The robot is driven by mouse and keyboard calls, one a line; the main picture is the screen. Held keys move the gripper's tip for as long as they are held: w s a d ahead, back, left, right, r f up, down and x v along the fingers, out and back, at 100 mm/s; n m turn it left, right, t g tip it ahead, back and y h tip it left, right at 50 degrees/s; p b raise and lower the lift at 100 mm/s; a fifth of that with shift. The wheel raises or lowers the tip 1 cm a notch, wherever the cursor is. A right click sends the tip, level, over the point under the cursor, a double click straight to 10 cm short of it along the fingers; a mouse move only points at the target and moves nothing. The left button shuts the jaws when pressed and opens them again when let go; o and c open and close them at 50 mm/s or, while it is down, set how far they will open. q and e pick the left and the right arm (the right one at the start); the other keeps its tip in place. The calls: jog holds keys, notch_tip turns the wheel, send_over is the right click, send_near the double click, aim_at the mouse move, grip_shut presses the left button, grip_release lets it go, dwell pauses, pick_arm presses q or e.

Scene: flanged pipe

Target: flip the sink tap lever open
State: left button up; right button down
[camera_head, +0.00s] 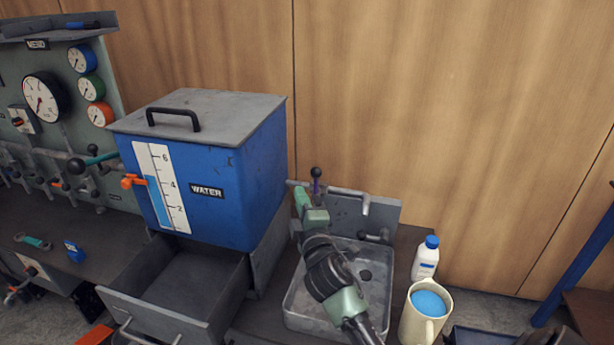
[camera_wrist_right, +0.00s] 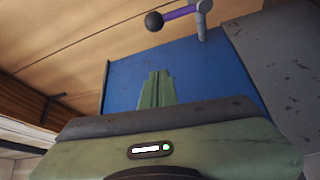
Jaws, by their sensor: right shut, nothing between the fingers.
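The sink tap lever (camera_head: 316,187) has a purple stem and a black ball knob, and stands upright at the back of the metal sink (camera_head: 290,310). In the right wrist view, the lever (camera_wrist_right: 180,12) is at the top, its black ball to the left. The tap spout (camera_head: 366,203) points down over the basin. My right gripper (camera_head: 300,193) is green, shut and empty, just left of the lever and close to it. In the wrist view its fingers (camera_wrist_right: 157,88) are together, below the lever in the picture. Whether they touch the lever is unclear. My left gripper is out of view.
A blue water tank (camera_head: 225,165) stands left of the sink, above an open drawer (camera_head: 190,285). A mug (camera_head: 412,325) and a white bottle (camera_head: 425,262) stand right of the sink. A wooden wall (camera_head: 440,110) is behind. A gauge panel is at the far left.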

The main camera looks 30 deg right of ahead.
aim_at(316, 184)
jog(key=shift+w, duration=0.1)
jog(key=x, duration=1)
jog(key=s+d+p, duration=0.1)
jog(key=s+d, duration=0.1)
jog(key=d, duration=0.1)
jog(key=shift+s+f+p, duration=0.3)
jog(key=shift+f+p, duration=0.1)
